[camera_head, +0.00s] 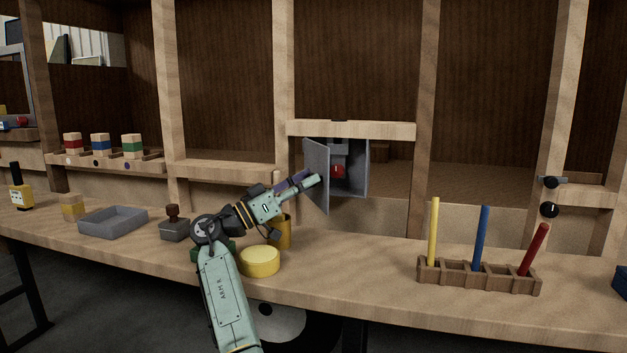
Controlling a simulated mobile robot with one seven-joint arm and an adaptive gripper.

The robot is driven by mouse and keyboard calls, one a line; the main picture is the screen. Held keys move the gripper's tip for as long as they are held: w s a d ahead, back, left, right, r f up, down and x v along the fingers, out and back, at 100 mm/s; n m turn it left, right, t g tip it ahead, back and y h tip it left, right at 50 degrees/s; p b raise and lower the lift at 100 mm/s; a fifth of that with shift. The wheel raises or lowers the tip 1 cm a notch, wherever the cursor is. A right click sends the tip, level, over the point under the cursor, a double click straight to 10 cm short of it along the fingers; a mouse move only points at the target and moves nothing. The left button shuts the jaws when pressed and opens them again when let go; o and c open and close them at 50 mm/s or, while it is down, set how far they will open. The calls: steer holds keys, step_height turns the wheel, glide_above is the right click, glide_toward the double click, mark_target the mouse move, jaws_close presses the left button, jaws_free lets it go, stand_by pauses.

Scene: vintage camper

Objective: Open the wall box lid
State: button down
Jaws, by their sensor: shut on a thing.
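The wall box (362,168) is a grey box set under a short wooden rail between two posts. Its grey lid (317,160) stands swung out at the left side of the box, and the inside shows. A red part (338,171) sits inside the box. My gripper (312,181) reaches up from the lower left and its tip overlaps the lid. It is shut, apparently on the lid, but the exact contact is hidden by the fingers. A dark purple part shows along the gripper.
Below my arm on the bench stand a round yellow tin (259,262) and a mustard cup (285,232). A wooden rack (480,277) with yellow, blue and red rods stands right. A grey tray (113,222) and a stamp (174,225) lie left. The bench below the box is clear.

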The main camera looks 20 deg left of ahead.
steer(key=shift+s+a+m+g+h+p, duration=0.2)
steer(key=shift+a+m+g+h+p, duration=0.3)
steer(key=shift+a+m+g+h, duration=0.4)
steer(key=shift+d, duration=0.2)
steer(key=c, duration=1.2)
jaws_free()
steer(key=shift+c, duration=0.2)
steer(key=shift+f, duration=0.1)
